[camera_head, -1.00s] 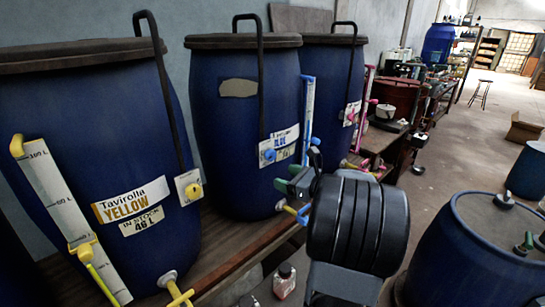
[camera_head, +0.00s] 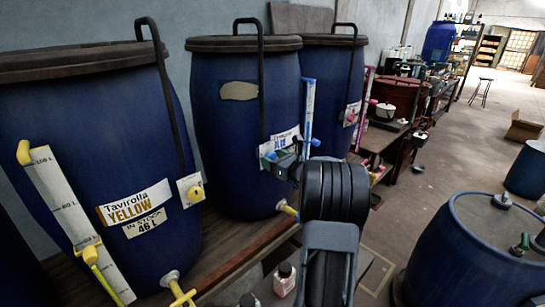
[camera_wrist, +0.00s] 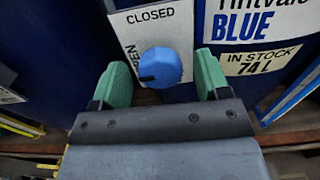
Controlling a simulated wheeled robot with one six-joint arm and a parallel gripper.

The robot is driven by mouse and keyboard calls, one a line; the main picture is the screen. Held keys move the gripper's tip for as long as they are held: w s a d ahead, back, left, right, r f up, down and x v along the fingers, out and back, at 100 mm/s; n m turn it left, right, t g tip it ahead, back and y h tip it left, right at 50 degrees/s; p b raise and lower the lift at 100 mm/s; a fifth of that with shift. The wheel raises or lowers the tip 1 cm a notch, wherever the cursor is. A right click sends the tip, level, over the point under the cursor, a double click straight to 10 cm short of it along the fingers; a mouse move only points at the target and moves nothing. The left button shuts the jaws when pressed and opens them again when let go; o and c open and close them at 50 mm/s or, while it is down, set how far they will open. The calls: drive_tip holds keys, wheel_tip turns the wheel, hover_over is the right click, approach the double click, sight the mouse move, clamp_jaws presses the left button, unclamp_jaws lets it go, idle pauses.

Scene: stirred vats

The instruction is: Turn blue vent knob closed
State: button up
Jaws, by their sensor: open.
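The blue vent knob (camera_wrist: 158,67) sits on a white plate (camera_wrist: 145,20) on the blue vat. The plate reads CLOSED above the knob, and a partly covered word ending in "EN" runs up its left side. A dark mark on the knob points left, toward that word. My gripper (camera_wrist: 164,72) is open, with green fingertips on the left and right of the knob and a gap on each side. It holds nothing. In the head view my gripper (camera_head: 285,166) is at the vat's front and largely hides the knob.
The BLUE vat (camera_head: 232,110) stands on a wooden bench beside the YELLOW vat (camera_head: 75,140), which has its own yellow knob (camera_head: 195,192). A blue-ended level gauge (camera_head: 308,110) rises just right of my gripper. A small bottle (camera_head: 284,279) stands below the bench. Floor at right is partly clear.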

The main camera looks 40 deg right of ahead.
drive_tip(key=shift+w, duration=0.5)
drive_tip(key=shift+c, duration=0.2)
drive_tip(key=c, duration=0.9)
